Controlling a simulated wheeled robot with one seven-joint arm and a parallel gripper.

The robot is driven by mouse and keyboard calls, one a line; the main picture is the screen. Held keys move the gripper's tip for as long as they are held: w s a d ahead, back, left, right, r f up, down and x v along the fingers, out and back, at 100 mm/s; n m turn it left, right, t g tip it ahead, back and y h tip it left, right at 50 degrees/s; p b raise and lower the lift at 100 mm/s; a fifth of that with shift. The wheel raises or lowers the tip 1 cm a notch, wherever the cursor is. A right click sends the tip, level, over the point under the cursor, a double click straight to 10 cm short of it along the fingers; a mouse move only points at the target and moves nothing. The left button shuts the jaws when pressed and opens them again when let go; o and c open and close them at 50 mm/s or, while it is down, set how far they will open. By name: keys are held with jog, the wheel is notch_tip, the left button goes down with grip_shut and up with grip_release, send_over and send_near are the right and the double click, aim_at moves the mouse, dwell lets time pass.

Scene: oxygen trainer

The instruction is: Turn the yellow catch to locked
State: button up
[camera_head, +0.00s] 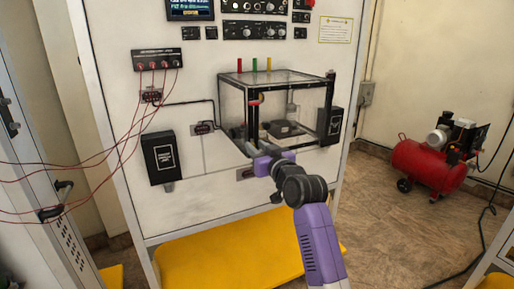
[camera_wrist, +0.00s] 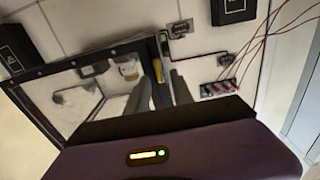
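A clear box with a dark frame (camera_head: 333,86) is fixed to the front of the white panel; it fills the left of the wrist view (camera_wrist: 78,62). A small yellow part (camera_head: 262,97) with red beside it shows near the box's front post; it may be the catch, but its setting is too small to read. In the wrist view a yellow strip (camera_wrist: 156,94) shows by the frame. My gripper (camera_head: 262,160) is at the lower front of the box. Its two grey fingers (camera_wrist: 165,86) stand apart, with the strip seen between them; contact cannot be told.
Black boxes (camera_head: 163,157) flank the clear box on the panel. Red cables (camera_head: 112,140) hang at the left from a socket strip (camera_head: 157,60). A yellow shelf (camera_head: 215,262) lies below. A red compressor (camera_head: 430,165) stands on the open floor at right.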

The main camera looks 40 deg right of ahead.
grip_shut()
jog(key=m, duration=0.1)
jog(key=m+p, duration=0.1)
jog(key=m, duration=0.1)
jog(key=shift+d+m, duration=0.25)
jog(key=shift+m, duration=0.15)
jog(key=m+p, duration=0.1)
jog(key=m, duration=0.2)
jog(key=shift+s+d+m+p, duration=0.15)
jog(key=shift+d+m+p, duration=0.15)
jog(key=shift+p, duration=0.05)
jog(key=m, duration=0.1)
jog(key=m+p, duration=0.1)
jog(key=m, duration=0.1)
jog(key=m+p, duration=0.1)
jog(key=m, duration=0.1)
jog(key=shift+d+f, duration=0.2)
jog(key=shift+f, duration=0.15)
jog(key=shift+s+d+f+m+p, duration=0.1)
jog(key=shift+f+m+p, duration=0.15)
jog(key=shift+m+p, duration=0.8)
jog(key=shift+d+f+m+p, duration=0.1)
jog(key=shift+f+m+p, duration=0.2)
jog(key=shift+m, duration=1.45)
